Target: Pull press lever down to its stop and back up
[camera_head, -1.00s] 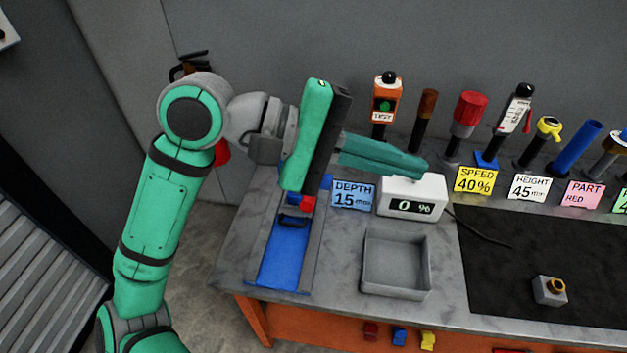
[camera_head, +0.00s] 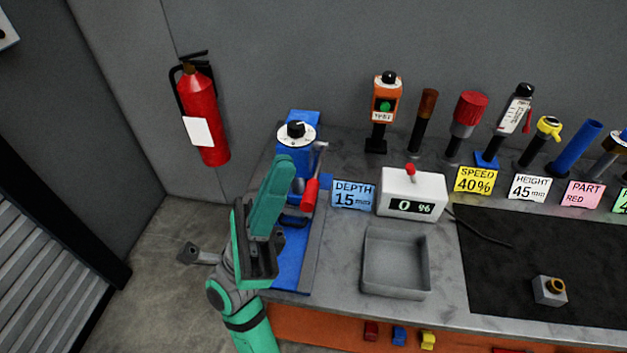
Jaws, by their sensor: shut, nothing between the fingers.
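The blue press (camera_head: 289,160) stands at the left end of the bench, with a white dial and black knob on top. Its lever has a red grip (camera_head: 311,193) at the end of a metal rod on the press's right side; the grip hangs low and slightly tilted. My gripper (camera_head: 282,166) is shut and empty, its teal fingers pointing up the picture in front of the press. The fingers are left of the red grip with a narrow gap in the picture; depth is hard to judge. They hide part of the press's front and blue base.
A white display box (camera_head: 412,193) reading 0 % and a blue DEPTH 15 mm card (camera_head: 352,195) stand right of the press. A grey tray (camera_head: 396,289) is empty. Several tools stand along the back. A red extinguisher (camera_head: 203,115) is at the wall, left.

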